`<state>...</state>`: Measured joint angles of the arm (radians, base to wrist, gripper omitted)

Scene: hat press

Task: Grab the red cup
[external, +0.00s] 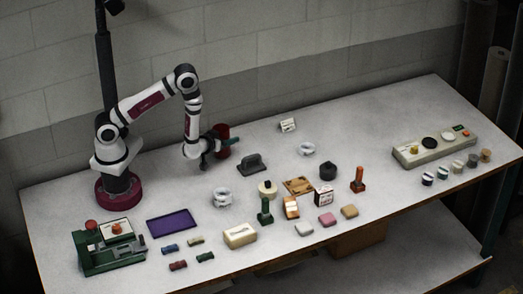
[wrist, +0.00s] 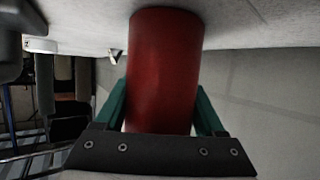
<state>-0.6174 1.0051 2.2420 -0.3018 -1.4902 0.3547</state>
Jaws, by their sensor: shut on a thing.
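The red cup (wrist: 165,70) fills the middle of the wrist view, between the two green fingers of my gripper (wrist: 160,115). My gripper is shut on it, with one finger at each side. In the external view the dark red cup (external: 222,134) shows beside my gripper (external: 214,142), near the back of the table. I cannot tell whether the cup touches the table or is held just above it. Its lower part is partly hidden by my gripper in the external view.
A dark grey block with a handle (external: 252,164) lies to the right of my gripper. A small white card (external: 288,125) stands at the back. The table between the cup and the card is clear.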

